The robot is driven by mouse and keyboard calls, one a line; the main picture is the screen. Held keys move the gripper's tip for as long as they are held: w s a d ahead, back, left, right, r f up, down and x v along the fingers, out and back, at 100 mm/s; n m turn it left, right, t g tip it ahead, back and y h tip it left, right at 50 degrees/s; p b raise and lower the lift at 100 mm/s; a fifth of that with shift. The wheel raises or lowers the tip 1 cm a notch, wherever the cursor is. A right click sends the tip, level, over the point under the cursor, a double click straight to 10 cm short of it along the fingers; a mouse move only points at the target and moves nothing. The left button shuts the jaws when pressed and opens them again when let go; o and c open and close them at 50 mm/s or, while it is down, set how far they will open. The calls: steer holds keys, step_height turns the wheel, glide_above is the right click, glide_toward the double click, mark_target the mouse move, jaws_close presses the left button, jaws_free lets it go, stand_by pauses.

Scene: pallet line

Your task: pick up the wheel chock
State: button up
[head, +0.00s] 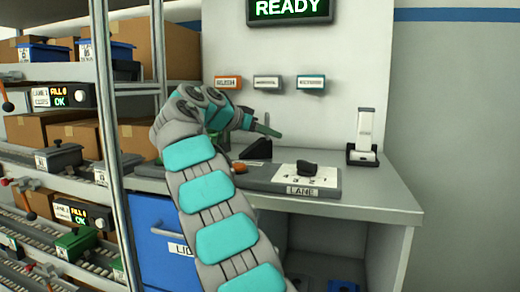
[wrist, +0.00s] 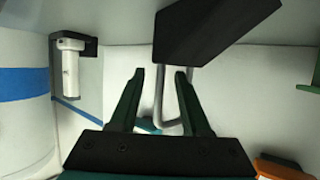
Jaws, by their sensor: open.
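The wheel chock (head: 258,150) is a black wedge on the grey bench, left of the lane panel. In the wrist view, the chock (wrist: 215,28) fills part of the top edge, with a pale wire loop handle (wrist: 175,124) on it. My gripper (head: 268,131) is just above the chock in the head view. In the wrist view, my gripper (wrist: 160,73) is open, with two dark fingers apart. The loop shows between and beside the fingertips; I cannot tell whether they touch it. My arm hides part of the bench.
A lane panel (head: 265,184) with a black knob (head: 307,169) and an orange button (head: 240,169) lies on the bench. A white upright device (head: 364,135) stands at the right. Shelves with boxes fill the left. The bench's right front is clear.

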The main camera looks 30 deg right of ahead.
steer(key=shift+c, duration=0.3)
jaws_close()
stand_by(1.0)
